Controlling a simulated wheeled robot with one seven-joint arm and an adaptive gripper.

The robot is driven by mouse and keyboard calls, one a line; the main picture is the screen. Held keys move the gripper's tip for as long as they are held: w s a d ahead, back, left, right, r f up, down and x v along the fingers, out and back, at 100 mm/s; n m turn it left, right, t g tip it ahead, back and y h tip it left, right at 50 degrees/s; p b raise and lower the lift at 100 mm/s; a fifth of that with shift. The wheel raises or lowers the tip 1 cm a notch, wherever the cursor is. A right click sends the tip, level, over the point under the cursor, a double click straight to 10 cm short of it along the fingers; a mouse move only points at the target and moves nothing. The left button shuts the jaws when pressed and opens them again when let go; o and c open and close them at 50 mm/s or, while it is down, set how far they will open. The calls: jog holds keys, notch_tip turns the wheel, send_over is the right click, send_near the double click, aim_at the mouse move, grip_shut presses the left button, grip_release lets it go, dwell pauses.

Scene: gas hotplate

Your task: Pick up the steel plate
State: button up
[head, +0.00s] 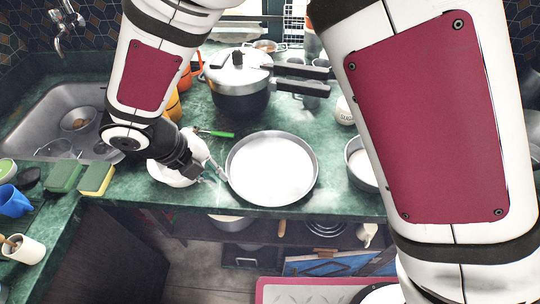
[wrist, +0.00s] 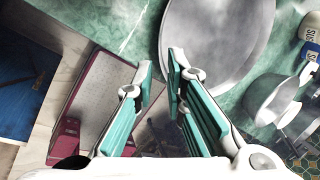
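The steel plate (head: 272,170) is a round, shallow dish with a raised rim, lying flat on the green counter near its front edge. In the wrist view the plate (wrist: 215,35) fills the top middle. My gripper (head: 218,174) is at the plate's left rim in the head view, low over the counter. In the wrist view my gripper (wrist: 160,72) has its two teal-padded fingers apart, with a narrow gap and nothing clearly held. The right finger overlaps the plate's rim. I cannot tell whether the rim lies between the fingers or whether they touch it.
A white bowl (head: 168,174) sits partly under my gripper. A pressure cooker (head: 238,82) stands behind the plate, with a green-handled utensil (head: 216,133) to its front left. Another pan (head: 358,166) is close on the right. The sink (head: 60,115) is at the left.

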aim_at(234, 186)
jog(key=shift+d+p+x, duration=0.1)
jog(key=shift+p+x, duration=0.1)
jog(key=shift+x, duration=2.15)
jog(key=shift+d+p+x, duration=0.15)
jog(key=shift+x, duration=2.25)
jog(key=shift+w, duration=0.1)
jog(key=shift+c, duration=0.2)
jog(key=shift+r, duration=0.1)
grip_shut()
jog(key=shift+r, duration=0.1)
